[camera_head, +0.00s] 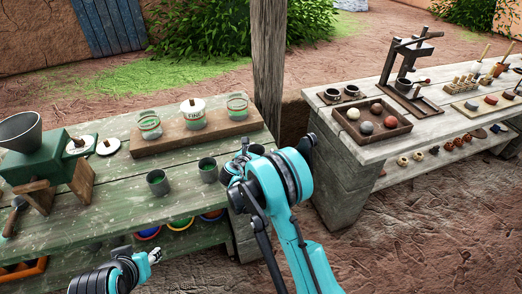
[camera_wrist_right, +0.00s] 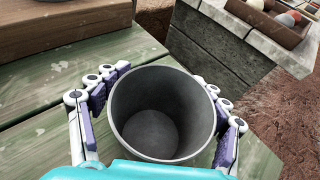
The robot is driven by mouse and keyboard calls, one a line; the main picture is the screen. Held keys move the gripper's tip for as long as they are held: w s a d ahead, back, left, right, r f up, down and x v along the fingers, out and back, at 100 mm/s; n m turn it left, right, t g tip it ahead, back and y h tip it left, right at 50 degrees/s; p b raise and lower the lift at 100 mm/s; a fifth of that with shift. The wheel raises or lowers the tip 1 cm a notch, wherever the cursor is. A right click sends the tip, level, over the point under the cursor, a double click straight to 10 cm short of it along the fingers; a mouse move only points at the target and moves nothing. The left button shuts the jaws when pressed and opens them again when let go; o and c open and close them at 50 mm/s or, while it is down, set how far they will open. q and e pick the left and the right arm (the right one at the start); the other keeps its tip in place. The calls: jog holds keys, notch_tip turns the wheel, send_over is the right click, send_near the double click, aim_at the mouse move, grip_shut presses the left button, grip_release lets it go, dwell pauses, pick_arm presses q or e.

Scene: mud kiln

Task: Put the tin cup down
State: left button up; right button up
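The dark grey tin cup (camera_wrist_right: 163,112) sits upright between the fingers of my right gripper (camera_wrist_right: 160,118), which is shut around its sides. The cup looks empty inside. In the head view only part of the tin cup (camera_head: 256,150) shows behind my teal right wrist, over the right end of the green table (camera_head: 110,215). I cannot tell whether its base touches the boards. My left gripper (camera_head: 152,257) is low in the head view, in front of the table, with nothing visible in it; its opening is unclear.
Two grey cups (camera_head: 158,182) (camera_head: 208,170) stand on the green table left of my right gripper. Behind them, a wooden board (camera_head: 190,132) carries jars and a white tin (camera_head: 193,112). A green grinder (camera_head: 40,160) stands left. A stone-legged bench (camera_head: 365,150) with a ball tray (camera_head: 345,122) stands right.

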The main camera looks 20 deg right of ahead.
jog(key=p+v, duration=0.2)
jog(key=v, duration=0.9)
jog(key=shift+r+p, duration=0.15)
jog(key=shift+p, duration=0.25)
jog(key=shift+s+a+r, duration=0.1)
jog(key=shift+s+a, duration=0.1)
jog(key=shift+s+r, duration=0.25)
jog(key=s+d+r+m+g+y, duration=0.35)
jog(key=s+r+m, duration=0.55)
jog(key=s+m, duration=0.35)
jog(key=s+a+m+y, duration=0.2)
jog(key=s+m+y, duration=0.3)
jog(key=s+m, duration=1)
jog(key=shift+s+a+r+t+y, duration=0.3)
jog(key=shift+s+r+t+y, duration=0.05)
jog(key=shift+s, duration=0.85)
